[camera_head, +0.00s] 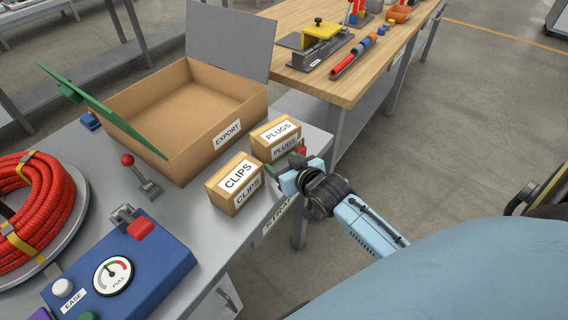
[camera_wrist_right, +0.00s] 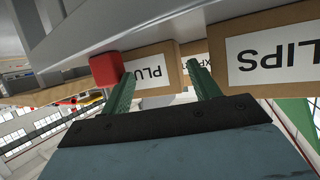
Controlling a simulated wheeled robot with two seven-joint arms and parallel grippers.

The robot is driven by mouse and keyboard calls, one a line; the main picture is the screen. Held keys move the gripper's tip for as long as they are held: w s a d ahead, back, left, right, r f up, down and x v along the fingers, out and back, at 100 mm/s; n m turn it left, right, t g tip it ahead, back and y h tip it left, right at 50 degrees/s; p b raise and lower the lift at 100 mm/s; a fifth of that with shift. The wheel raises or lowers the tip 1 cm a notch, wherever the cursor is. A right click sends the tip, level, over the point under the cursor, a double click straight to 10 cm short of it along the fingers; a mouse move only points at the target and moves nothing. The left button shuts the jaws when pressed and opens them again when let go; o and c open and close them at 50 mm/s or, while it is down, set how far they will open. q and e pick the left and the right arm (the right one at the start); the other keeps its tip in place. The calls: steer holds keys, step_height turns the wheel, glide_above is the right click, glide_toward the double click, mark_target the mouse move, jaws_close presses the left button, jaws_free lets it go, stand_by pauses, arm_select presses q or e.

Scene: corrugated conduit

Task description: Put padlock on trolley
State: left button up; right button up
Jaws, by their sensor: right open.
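No padlock can be made out for certain. A small red block (camera_wrist_right: 105,70), perhaps the padlock, is beside the left finger in the right wrist view. It also shows as a red patch (camera_head: 301,149) by the PLUGS box in the head view; no shackle is visible on it there. My right gripper (camera_wrist_right: 160,72) is open, its green fingers pointing at the PLUGS box, with nothing seen between them. In the head view the right gripper (camera_head: 276,172) is at the table's right edge, its fingers mostly hidden. No trolley can be identified for certain. My left gripper is out of view.
The grey table (camera_head: 105,165) carries an open EXPORT carton (camera_head: 190,150), a CLIPS box (camera_head: 235,184), a PLUGS box (camera_head: 275,138), a blue gauge box (camera_head: 150,262) and a red conduit coil (camera_head: 50,205). A wooden bench (camera_head: 350,85) stands behind. Open floor lies right.

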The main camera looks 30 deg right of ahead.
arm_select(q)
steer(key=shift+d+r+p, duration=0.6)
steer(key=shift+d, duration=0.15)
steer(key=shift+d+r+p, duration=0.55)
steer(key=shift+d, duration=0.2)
arm_select(e)
steer(key=v, duration=1.2)
steer(key=shift+r, duration=0.1)
steer(key=s+f+g, duration=0.3)
steer(key=s+f, duration=0.2)
steer(key=f, duration=0.8)
steer(key=s+f+g, duration=0.3)
steer(key=s+f, duration=0.1)
steer(key=f, duration=1)
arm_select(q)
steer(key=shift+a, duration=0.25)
arm_select(e)
steer(key=s+a+f+n+g, duration=0.1)
steer(key=s+a+f+g, duration=0.1)
steer(key=s+f, duration=0.6)
steer(key=s+a+f+n+g, duration=0.1)
steer(key=s+f+g, duration=0.3)
steer(key=s, duration=1.2)
step_height(320, 180, down, 4)
steer(key=shift+a+r+n+g, duration=0.1)
steer(key=shift+a+n+g, duration=0.2)
steer(key=shift+a, duration=0.15)
